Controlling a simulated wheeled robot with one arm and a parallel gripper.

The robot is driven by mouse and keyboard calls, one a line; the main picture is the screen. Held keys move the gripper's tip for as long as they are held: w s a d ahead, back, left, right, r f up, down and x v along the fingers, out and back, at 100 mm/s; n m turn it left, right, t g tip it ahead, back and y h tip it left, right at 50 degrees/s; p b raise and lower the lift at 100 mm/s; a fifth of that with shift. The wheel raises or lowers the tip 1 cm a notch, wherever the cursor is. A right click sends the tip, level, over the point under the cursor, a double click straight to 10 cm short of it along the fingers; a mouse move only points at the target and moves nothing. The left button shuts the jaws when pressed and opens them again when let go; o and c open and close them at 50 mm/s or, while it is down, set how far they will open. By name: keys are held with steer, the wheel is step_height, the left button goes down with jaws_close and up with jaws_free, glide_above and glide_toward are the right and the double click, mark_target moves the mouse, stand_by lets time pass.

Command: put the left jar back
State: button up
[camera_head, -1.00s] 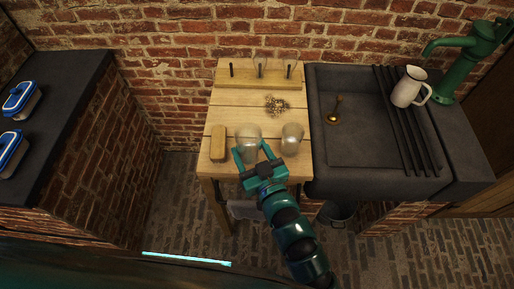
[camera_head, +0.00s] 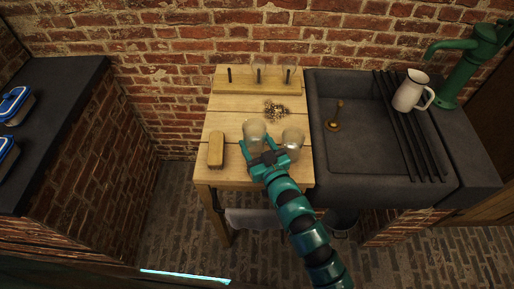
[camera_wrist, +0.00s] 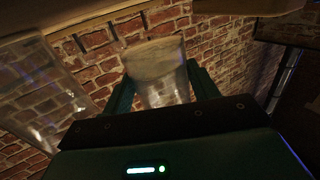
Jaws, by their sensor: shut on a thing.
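The left jar (camera_head: 254,130), clear glass with a cloudy part, is between the fingers of my gripper (camera_head: 257,145), which is shut on it over the front of the wooden table. It also shows between the fingers in the wrist view (camera_wrist: 160,75), which looks upside down. Whether its base touches the table is unclear. The right jar (camera_head: 293,141) stands close to the right of it. At the back of the table is a wooden rack (camera_head: 245,86) with three dark pegs. The left peg (camera_head: 229,75) looks bare; faint glass shows around the middle (camera_head: 259,74) and right pegs.
A tan block or brush (camera_head: 216,150) lies at the table's left front. A small pile of brownish bits (camera_head: 275,111) lies between the jars and rack. The dark sink (camera_head: 365,145) adjoins on the right, with a white jug (camera_head: 409,92) and green pump (camera_head: 467,60). The table's left middle is clear.

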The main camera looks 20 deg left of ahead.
mark_target(257, 150)
steer(key=shift+w+f+p, duration=0.3)
steer(key=shift+f+p, duration=0.1)
steer(key=shift+f, duration=0.1)
step_height(257, 150, down, 3)
steer(key=shift+r+p, duration=0.2)
steer(key=shift+p, duration=0.35)
steer(key=shift+f, duration=0.1)
steer(key=shift+f, duration=0.1)
steer(key=shift+f+b, duration=0.1)
steer(key=shift+b, duration=0.2)
steer(key=o, duration=1.4)
steer(key=shift+c, duration=0.2)
